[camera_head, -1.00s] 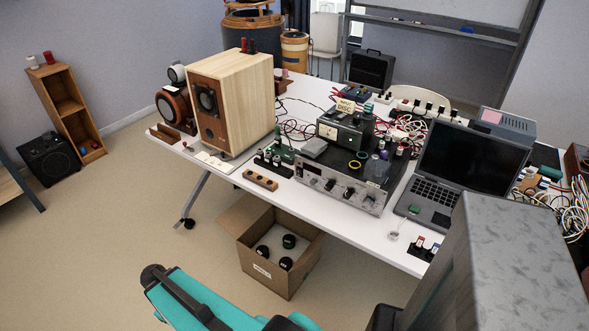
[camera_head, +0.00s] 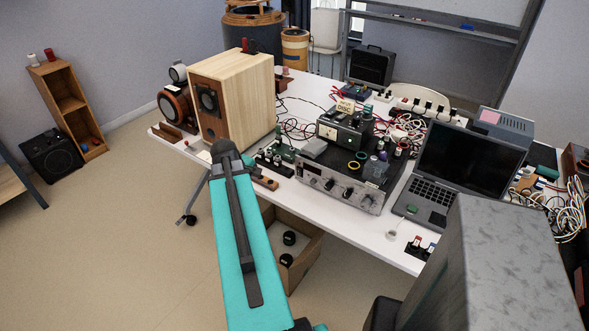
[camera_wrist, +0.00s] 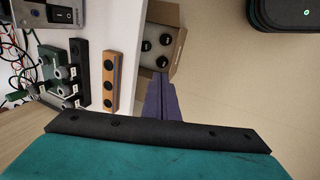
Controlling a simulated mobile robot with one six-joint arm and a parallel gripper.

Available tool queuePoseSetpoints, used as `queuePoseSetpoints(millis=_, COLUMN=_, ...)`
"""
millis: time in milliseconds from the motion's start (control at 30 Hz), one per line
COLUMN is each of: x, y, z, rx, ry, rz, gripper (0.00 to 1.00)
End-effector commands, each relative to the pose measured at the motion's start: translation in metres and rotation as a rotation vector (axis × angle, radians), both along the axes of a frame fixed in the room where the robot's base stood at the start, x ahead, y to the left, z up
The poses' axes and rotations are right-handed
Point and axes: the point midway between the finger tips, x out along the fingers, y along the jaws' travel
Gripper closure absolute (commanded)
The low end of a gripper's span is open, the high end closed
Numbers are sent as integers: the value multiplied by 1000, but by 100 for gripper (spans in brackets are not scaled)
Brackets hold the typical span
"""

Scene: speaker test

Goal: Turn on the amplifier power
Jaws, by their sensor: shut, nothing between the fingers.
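The amplifier (camera_head: 325,183) is a wide unit with a silver front panel, several knobs and a black top. It stands near the table's front edge in the head view. Part of its panel seems to show at the top left of the wrist view (camera_wrist: 62,14). I cannot make out which control is the power switch or its state. My gripper (camera_wrist: 161,78) has dark purple fingers, shut and empty, in the wrist view. It is over the floor side of the table edge, below the cardboard box in the picture, apart from the amplifier. My fingers cannot be made out in the head view.
A wooden strip with holes (camera_wrist: 111,82) lies at the table edge, left of my fingers in the wrist view. The cardboard box (camera_head: 309,248) holds black round items below the table. A wooden speaker (camera_head: 246,97) stands left of the amplifier, an open laptop (camera_head: 432,193) right of it.

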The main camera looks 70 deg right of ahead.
Motion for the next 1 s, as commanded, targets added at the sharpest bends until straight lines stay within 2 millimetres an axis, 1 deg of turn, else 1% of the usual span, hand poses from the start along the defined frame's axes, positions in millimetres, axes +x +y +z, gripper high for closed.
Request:
queuePoseSetpoints(millis=33, x=-14, y=-17, z=20, rx=-22, ry=-3, rz=-14, gripper=100)
queuePoseSetpoints(millis=100, x=-32, y=-36, z=41, rx=-48, ry=0, rz=-26, gripper=100)
queuePoseSetpoints(millis=200, x=-55, y=-56, z=66, rx=-80, ry=6, rz=-39, gripper=100)
queuePoseSetpoints(millis=300, x=-72, y=-69, z=84, rx=-101, ry=11, rz=-50, gripper=100)
queuePoseSetpoints(millis=400, x=-82, y=-76, z=94, rx=-114, ry=15, rz=-55, gripper=100)
queuePoseSetpoints(millis=533, x=-87, y=-79, z=97, rx=-119, ry=16, rz=-56, gripper=100)
queuePoseSetpoints(millis=1000, x=-87, y=-80, z=93, rx=-118, ry=17, rz=-58, gripper=100)
